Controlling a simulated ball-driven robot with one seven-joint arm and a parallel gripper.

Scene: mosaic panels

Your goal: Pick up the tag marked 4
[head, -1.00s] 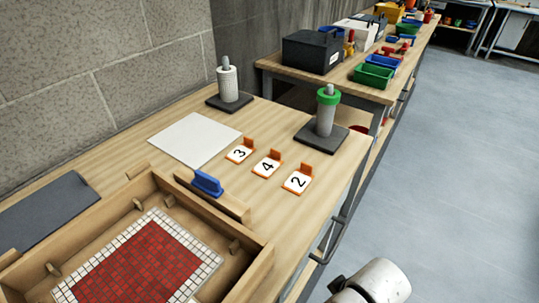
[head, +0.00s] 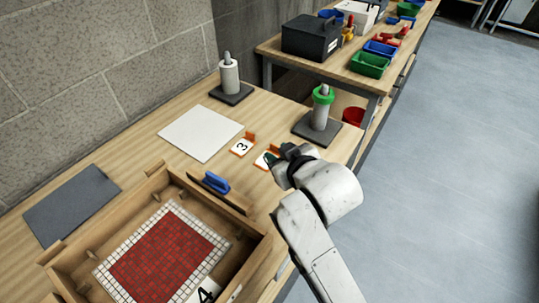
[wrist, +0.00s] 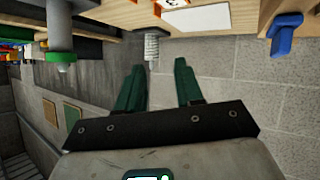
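The tags are white cards with orange edges and an upright orange tab. The tag marked 3 (head: 242,146) lies on the bench. The tag marked 2 is hidden behind my arm. My gripper (wrist: 160,67) is open, with two dark green fingers apart and nothing between them. In the head view it appears over the tag marked 4; its height above it is unclear. An orange-edged tag (wrist: 176,3) shows at the wrist view's top edge.
A post with a green ring (head: 320,112) stands just behind my gripper. A white roll on a stand (head: 229,77), a white sheet (head: 200,133) and a blue handle (head: 216,182) are left. A wooden tray (head: 255,255) with a red mosaic and a white card marked 4 (head: 205,291) is in front.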

